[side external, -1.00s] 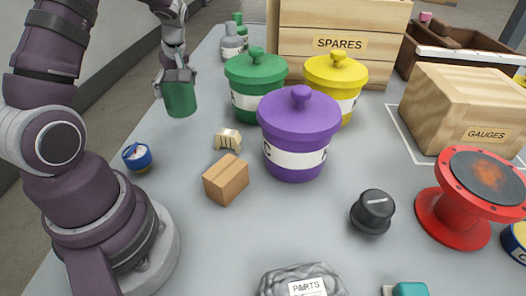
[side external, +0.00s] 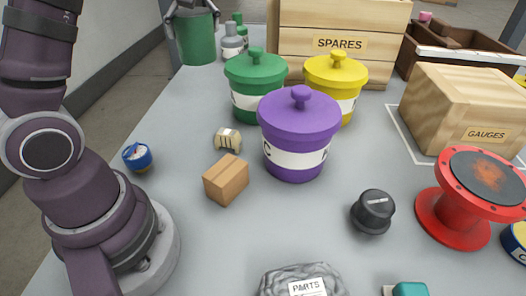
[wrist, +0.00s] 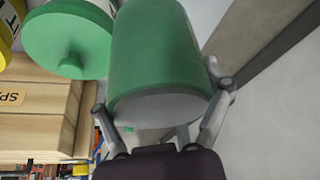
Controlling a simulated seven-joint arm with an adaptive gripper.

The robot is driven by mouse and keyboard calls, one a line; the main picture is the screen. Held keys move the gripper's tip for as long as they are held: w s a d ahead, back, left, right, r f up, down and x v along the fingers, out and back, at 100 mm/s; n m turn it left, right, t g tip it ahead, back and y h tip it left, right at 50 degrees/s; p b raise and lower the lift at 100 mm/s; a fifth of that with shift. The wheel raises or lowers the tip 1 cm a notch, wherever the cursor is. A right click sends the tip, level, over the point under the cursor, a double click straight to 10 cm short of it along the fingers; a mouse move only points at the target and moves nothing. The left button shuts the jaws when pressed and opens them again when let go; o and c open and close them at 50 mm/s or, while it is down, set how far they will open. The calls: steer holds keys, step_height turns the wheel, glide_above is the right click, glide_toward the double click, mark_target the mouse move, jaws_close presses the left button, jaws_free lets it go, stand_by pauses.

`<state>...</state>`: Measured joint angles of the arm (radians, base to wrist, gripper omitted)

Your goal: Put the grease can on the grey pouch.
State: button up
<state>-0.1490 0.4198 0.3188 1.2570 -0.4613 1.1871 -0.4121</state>
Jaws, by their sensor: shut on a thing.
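The grease can is a plain green can (side external: 195,38), also large in the wrist view (wrist: 158,55). My gripper (side external: 191,14) is shut on it and holds it in the air, above the far left edge of the table. In the wrist view the fingers (wrist: 165,104) lie on both sides of the can. The grey pouch (side external: 325,281), with a PARTS label, lies at the near middle edge of the side view, partly cut off. The can is far from the pouch.
Lidded green (side external: 250,105), yellow (side external: 347,104) and purple (side external: 297,125) canisters stand mid-table. Near them are a small cardboard box (side external: 226,180), a black knob (side external: 372,212) and a red flanged pipe (side external: 450,215). Wooden crates stand behind. Table left of the pouch is clear.

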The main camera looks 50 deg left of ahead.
steer(key=w+d+m+t+h, duration=0.15)
steer(key=d+m, duration=0.25)
steer(key=d, duration=0.4)
steer(key=w+d+m+t, duration=0.1)
steer(key=w+d+m, duration=0.25)
steer(key=d, duration=0.45)
steer(key=m+h, duration=0.6)
steer(key=m, duration=1)
glide_above(315, 290)
steer(key=shift+g, duration=0.25)
step_height(315, 290, down, 13)
steer(key=shift+r, duration=0.1)
steer(key=o, duration=1.2)
steer(key=shift+c, duration=0.2)
